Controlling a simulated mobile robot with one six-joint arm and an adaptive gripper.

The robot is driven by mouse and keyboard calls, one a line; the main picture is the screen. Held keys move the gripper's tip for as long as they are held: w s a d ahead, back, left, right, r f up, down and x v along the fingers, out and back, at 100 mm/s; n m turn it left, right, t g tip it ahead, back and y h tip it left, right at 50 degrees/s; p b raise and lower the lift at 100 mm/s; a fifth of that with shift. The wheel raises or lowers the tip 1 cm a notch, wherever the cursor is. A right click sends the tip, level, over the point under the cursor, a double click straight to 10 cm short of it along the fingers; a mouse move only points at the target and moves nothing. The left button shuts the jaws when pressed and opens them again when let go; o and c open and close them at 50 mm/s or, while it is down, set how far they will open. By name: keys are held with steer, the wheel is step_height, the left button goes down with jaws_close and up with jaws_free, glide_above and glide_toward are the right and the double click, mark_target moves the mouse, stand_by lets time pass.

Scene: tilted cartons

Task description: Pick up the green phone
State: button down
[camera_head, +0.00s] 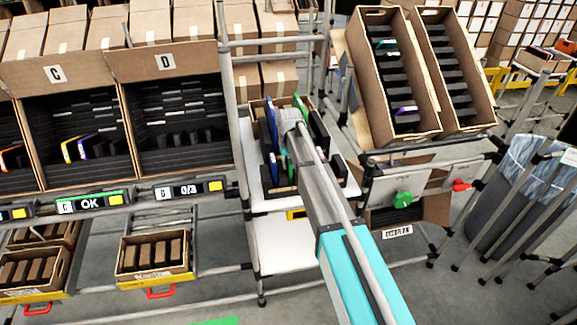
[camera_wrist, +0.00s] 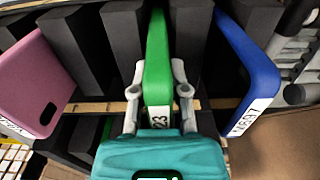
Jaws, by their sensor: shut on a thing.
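The green phone (camera_wrist: 157,62) stands on edge in a slot between dark foam dividers in the wrist view, with a white label bearing "23" at its near end. My gripper (camera_wrist: 158,92) has one finger on each side of the phone and is shut on it. The phone's lower part is hidden in the slot. In the head view my gripper (camera_head: 291,128) reaches into the carton on the white shelf, and the arm covers much of it. A green edge (camera_head: 300,107) shows there, but I cannot tell if it is the same phone.
A blue phone (camera_wrist: 249,72) stands to the right and a pink phone (camera_wrist: 40,85) to the left, both close to my gripper. Dark dividers (camera_wrist: 78,45) crowd both sides. Two tilted cartons (camera_head: 425,75) stand to the right, and cartons C and D (camera_head: 90,72) to the left.

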step_height(320, 180, up, 18)
steer(key=p, duration=1.7)
steer(key=shift+p, duration=0.3)
steer(key=shift+f, duration=0.25)
